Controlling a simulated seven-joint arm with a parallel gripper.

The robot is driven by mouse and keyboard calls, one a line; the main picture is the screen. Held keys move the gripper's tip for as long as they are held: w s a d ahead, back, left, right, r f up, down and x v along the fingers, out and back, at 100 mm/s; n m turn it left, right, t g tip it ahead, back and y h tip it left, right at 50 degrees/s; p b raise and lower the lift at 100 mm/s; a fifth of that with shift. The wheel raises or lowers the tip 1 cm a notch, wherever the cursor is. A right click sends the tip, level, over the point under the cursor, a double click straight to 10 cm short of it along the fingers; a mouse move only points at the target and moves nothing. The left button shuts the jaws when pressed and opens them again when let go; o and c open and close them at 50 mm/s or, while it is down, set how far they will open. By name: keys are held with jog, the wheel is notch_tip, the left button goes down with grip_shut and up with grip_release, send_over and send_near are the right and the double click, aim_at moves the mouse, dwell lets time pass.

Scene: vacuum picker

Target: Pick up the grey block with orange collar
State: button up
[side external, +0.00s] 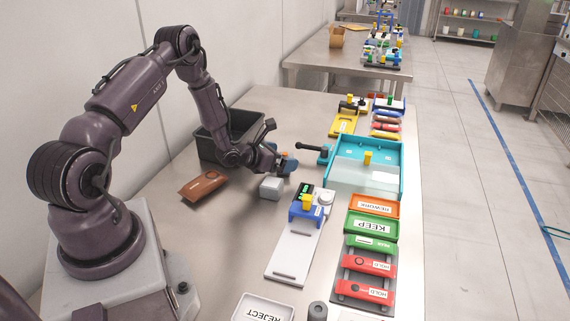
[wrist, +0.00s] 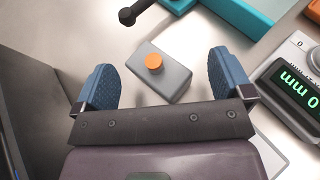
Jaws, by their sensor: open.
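The grey block with orange collar (wrist: 170,80) lies on the metal table, seen from above in the wrist view. A round orange piece is on its top face. In the side view the grey block (side external: 270,187) sits just below my gripper (side external: 285,161), and its orange part is not clear there. In the wrist view my gripper (wrist: 166,85) has its two blue fingers spread wide apart. The block appears between and ahead of the fingers, with gaps on both sides. My gripper holds nothing.
A black bin (side external: 235,128) stands behind my gripper. A brown wooden piece (side external: 204,186) lies to the left. A teal tray (side external: 367,165) with a dark-knobbed handle and a blue gauge with a display (side external: 303,211) stand to the right. Bare table lies left of the white plate (side external: 295,255).

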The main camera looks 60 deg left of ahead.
jog(key=shift+w+f, duration=0.15)
jog(key=shift+w, duration=0.15)
jog(key=c, duration=1.5)
